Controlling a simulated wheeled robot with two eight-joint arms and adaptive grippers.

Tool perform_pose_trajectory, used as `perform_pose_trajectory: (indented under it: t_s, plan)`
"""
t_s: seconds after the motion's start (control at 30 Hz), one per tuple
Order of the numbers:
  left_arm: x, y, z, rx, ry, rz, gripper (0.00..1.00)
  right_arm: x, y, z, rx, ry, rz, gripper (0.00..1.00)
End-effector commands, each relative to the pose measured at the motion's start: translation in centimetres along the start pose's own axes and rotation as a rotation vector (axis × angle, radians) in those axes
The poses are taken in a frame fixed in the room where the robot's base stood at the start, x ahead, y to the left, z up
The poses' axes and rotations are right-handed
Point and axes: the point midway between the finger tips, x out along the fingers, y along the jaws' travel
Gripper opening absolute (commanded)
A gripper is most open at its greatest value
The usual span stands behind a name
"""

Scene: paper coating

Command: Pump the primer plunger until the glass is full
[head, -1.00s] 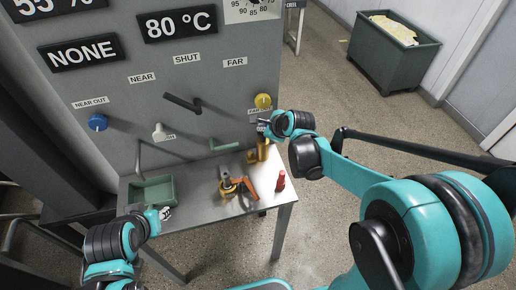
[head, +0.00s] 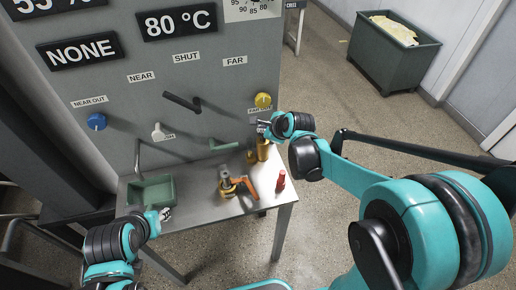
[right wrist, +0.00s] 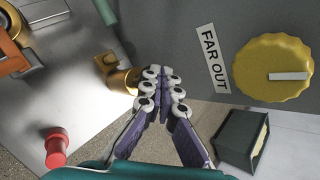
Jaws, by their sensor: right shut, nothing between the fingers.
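A brass upright fitting (head: 263,149), which looks like the primer plunger, stands at the back right of the metal table. Its brass end (right wrist: 122,81) shows in the right wrist view. My right gripper (head: 262,127) is right above it in the head view. In the right wrist view the gripper (right wrist: 164,76) is shut and empty, its fingertips together beside the brass end; I cannot tell whether they touch. My left gripper (head: 166,213) is by the table's front left corner, too small to tell its jaws. I cannot make out a glass or its level.
The table (head: 205,205) also holds a green tray (head: 153,190), an orange-handled fitting (head: 238,187) and a red-topped item (head: 281,181). Behind is a grey panel with a blue knob (head: 97,122), a yellow knob (head: 263,100) and levers. A green bin (head: 392,58) stands at the back right.

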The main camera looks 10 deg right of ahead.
Motion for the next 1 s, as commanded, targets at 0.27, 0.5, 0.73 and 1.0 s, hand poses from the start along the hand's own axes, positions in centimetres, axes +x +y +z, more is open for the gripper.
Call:
perform_pose_trajectory:
  t_s: [0.27,0.5,0.73,1.0]
  plan:
    - [0.16,0.0,0.11,0.0,0.0,0.0,0.35,0.17,0.12,-0.12,0.0,0.0,0.0,0.0]
    - [0.35,0.0,0.25,0.0,0.0,0.0,0.35,0.37,0.27,-0.27,0.0,0.0,0.0,0.0]
    - [0.53,0.0,0.38,0.0,0.0,0.0,0.35,0.57,0.41,-0.42,0.0,0.0,0.0,0.0]
    - [0.74,0.0,0.53,0.0,0.0,0.0,0.35,0.8,0.58,-0.58,0.0,0.0,0.0,0.0]
